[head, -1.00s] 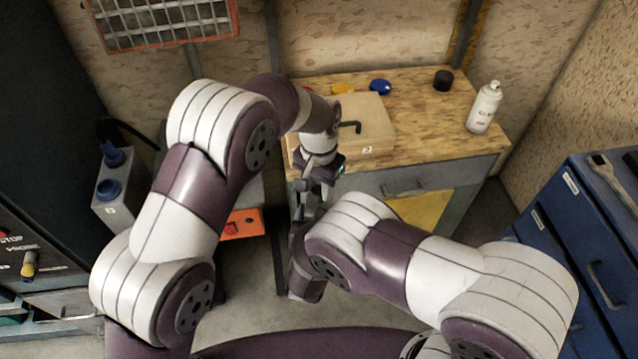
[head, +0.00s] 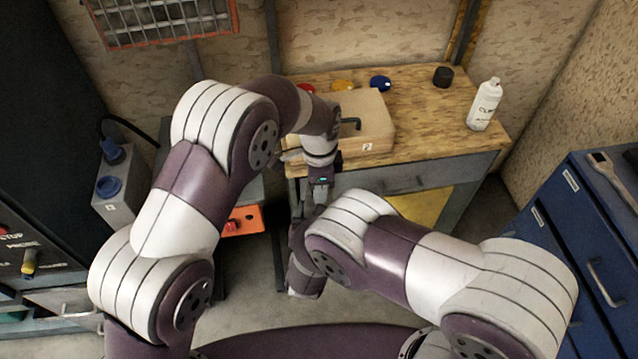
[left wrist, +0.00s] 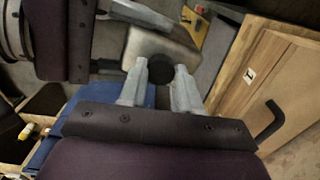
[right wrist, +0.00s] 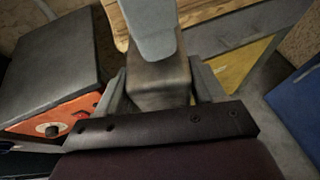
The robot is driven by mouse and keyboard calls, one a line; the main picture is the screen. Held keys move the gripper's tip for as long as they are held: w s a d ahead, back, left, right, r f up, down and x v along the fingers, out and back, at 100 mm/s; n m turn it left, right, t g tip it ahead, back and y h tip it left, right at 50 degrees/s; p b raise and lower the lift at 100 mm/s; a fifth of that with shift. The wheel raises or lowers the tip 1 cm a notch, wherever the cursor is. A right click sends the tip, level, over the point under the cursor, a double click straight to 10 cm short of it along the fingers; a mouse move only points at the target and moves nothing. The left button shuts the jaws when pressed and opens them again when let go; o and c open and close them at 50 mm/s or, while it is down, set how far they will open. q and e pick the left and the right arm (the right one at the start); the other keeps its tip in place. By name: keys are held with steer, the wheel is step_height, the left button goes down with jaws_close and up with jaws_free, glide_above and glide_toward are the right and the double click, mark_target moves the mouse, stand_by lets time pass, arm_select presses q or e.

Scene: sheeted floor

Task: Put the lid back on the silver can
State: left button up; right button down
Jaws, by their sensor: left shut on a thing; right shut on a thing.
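In the left wrist view my left gripper (left wrist: 160,84) is shut on a small round black lid (left wrist: 160,68). Just beyond it is the silver can (left wrist: 152,45), a boxy metal body with rounded edges. In the right wrist view my right gripper (right wrist: 160,88) is shut on the silver can (right wrist: 158,76), with one finger on each side. A grey finger of the left gripper covers the can's upper part there. I cannot tell whether lid and can touch. In the head view my left gripper (head: 313,198) points down in front of the bench; the can is mostly hidden.
The wooden bench (head: 420,120) carries a beige case (head: 365,110) with a black handle, red, yellow (head: 342,85) and blue (head: 380,83) caps, a black cap (head: 442,78) and a white bottle (head: 484,105). A blue drawer cabinet (head: 570,225) stands right.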

arm_select(q)
steer(key=m, duration=0.4)
steer(key=shift+m, duration=0.3)
steer(key=m, duration=0.3)
steer(key=shift+m, duration=0.4)
steer(key=m, duration=0.7)
steer(key=shift+m, duration=0.4)
steer(key=m, duration=0.5)
steer(key=shift+a+m, duration=0.1)
steer(key=shift+m, duration=0.3)
steer(key=o, duration=1)
